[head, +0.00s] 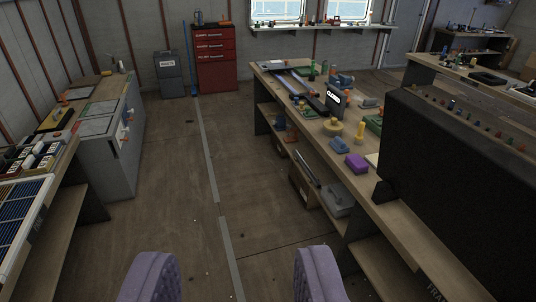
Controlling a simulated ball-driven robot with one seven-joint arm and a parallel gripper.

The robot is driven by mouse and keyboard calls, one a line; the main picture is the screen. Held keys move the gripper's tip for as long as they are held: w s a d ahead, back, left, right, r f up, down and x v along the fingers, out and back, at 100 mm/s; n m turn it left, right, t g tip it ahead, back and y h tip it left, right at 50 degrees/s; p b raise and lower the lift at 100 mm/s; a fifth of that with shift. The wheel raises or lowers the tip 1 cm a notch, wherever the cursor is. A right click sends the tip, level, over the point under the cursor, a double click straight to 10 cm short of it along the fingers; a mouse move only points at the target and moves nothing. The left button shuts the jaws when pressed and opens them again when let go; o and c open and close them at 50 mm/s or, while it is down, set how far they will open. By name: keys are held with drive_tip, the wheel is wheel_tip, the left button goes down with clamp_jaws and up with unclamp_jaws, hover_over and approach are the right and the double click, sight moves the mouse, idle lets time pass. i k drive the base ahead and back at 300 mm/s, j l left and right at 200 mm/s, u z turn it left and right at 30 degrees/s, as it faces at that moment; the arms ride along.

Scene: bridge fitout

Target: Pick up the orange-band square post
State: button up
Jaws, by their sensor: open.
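My gripper (234,277) shows at the bottom of the head view as two purple ridged fingers set wide apart. It is open, with only floor visible between the fingers. I cannot make out a square post with an orange band for certain. My gripper is apart from all of these.
Wooden floor (165,215) is clear between the left bench (62,150) and the middle workbench. A large black panel (460,165) blocks part of the right side. A purple block (356,163) sits on the middle bench. A red drawer cabinet (215,58) stands at the back wall.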

sight(333, 67)
drive_tip(key=i, duration=2.6)
drive_tip(key=i+z, duration=0.25)
drive_tip(key=i, duration=0.25)
drive_tip(key=i+j+z, duration=0.25)
drive_tip(key=i, duration=0.2)
drive_tip(key=i+j+z, duration=0.25)
drive_tip(key=i, duration=0.25)
drive_tip(key=i+j+z, duration=0.3)
drive_tip(key=i+j+u, duration=0.7)
drive_tip(key=i+j, duration=0.15)
drive_tip(key=i+j+u, duration=0.25)
drive_tip(key=i+u, duration=0.15)
drive_tip(key=i+j+u, duration=0.1)
drive_tip(key=i+u, duration=0.25)
drive_tip(key=i, duration=0.3)
drive_tip(key=i+j+u, duration=0.15)
drive_tip(key=i, duration=2.4)
drive_tip(key=i+l+z, duration=0.3)
drive_tip(key=i+z, duration=0.2)
drive_tip(key=i, duration=0.3)
drive_tip(key=i+z, duration=0.45)
drive_tip(key=i, duration=0.3)
drive_tip(key=i+j+z, duration=0.35)
drive_tip(key=i+z, duration=0.15)
drive_tip(key=i, duration=0.3)
